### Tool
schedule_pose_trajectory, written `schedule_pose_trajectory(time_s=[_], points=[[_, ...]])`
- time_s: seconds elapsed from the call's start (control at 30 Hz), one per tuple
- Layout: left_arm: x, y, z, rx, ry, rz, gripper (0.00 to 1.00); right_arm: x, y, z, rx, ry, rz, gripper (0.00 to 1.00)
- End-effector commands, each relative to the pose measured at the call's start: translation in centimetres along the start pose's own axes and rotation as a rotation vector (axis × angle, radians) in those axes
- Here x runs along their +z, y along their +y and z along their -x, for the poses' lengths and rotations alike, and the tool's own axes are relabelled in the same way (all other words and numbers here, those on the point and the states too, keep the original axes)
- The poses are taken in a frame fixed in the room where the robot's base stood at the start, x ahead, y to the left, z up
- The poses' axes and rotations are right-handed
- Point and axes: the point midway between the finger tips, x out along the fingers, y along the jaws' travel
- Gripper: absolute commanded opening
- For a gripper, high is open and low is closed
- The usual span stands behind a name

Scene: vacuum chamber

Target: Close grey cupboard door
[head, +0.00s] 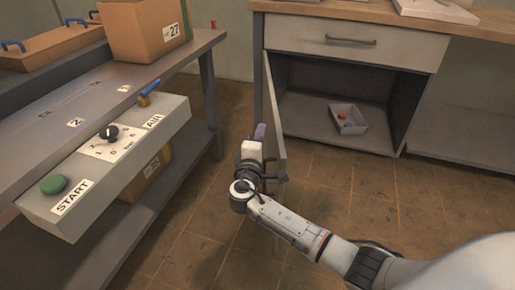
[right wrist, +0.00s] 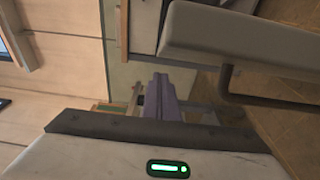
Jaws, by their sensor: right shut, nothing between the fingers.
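The grey cupboard door (head: 275,115) stands open in the head view, swung out towards me and seen nearly edge-on. It hangs at the left side of the cupboard opening. My right gripper (head: 260,131) is just left of the door, on its outer side, with its fingers shut and empty. In the right wrist view the shut fingers (right wrist: 160,98) are beside a pale panel that looks like the door (right wrist: 240,35), with a dark bar handle (right wrist: 275,101). I cannot tell whether gripper and door touch. My left gripper is not in view.
The open cupboard holds a small grey bin (head: 348,120) with red and blue items. A drawer (head: 350,40) above is shut. At left a workbench carries a control panel (head: 110,160) and a cardboard box (head: 145,30). Floor (head: 340,180) before the cupboard is clear apart from my arm.

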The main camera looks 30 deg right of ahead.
Motion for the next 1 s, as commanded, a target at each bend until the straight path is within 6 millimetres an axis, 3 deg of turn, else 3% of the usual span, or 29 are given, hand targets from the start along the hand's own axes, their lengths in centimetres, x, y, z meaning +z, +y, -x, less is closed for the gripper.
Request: schedule_pose_trajectory(time_s=[0.1, 0.23, 0.77, 1.0], points=[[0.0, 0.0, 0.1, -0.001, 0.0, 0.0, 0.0, 2.2, -0.1, -0.3, 0.0, -0.002, 0.004, 0.0], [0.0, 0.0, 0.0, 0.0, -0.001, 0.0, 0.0, 3.4, -0.1, -0.6, -0.001, -0.002, 0.002, 0.0], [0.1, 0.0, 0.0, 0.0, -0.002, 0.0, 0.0, 4.0, -0.1, -0.7, -0.002, 0.001, 0.002, 0.0], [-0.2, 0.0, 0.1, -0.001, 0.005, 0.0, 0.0, 5.7, -0.1, -1.3, -0.001, 0.02, 0.004, 0.0]])
